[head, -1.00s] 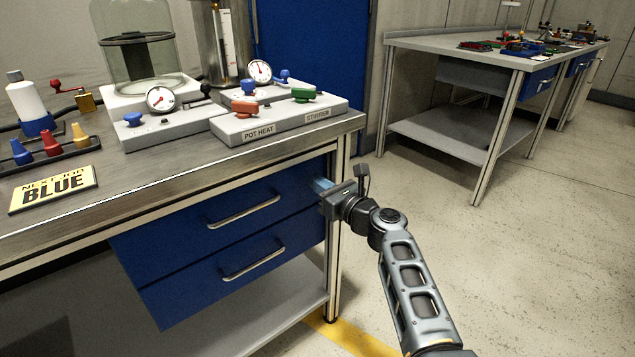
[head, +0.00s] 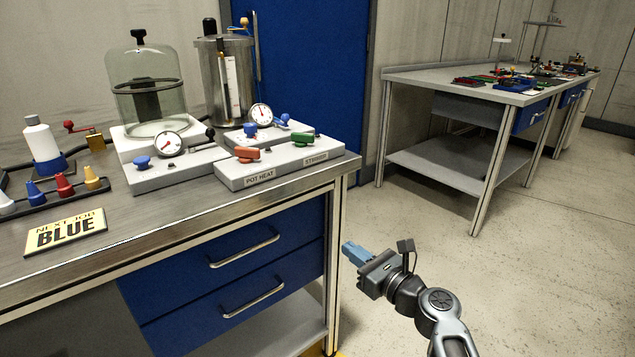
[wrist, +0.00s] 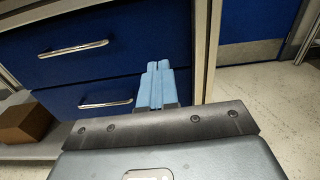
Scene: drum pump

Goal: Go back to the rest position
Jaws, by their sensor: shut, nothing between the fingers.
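My gripper (head: 352,252) is in front of the right front leg of the near workbench (head: 150,225), low and to the right of its two blue drawers, and it touches nothing that I can see. Its blue fingers are closed together and empty. In the wrist view the fingers (wrist: 156,85) point toward the bench's drawer front, side by side with no object between them. Both drawers, the upper (head: 240,245) and the lower (head: 250,290), are shut.
On the bench stand a glass bell jar (head: 150,95), a steel pot (head: 226,80), a control box with red and green knobs (head: 280,168) and a yellow BLUE sign (head: 66,232). A second bench (head: 455,85) stands at the back right. Open floor (head: 520,280) lies to the right. A brown box (wrist: 25,122) sits under the drawers.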

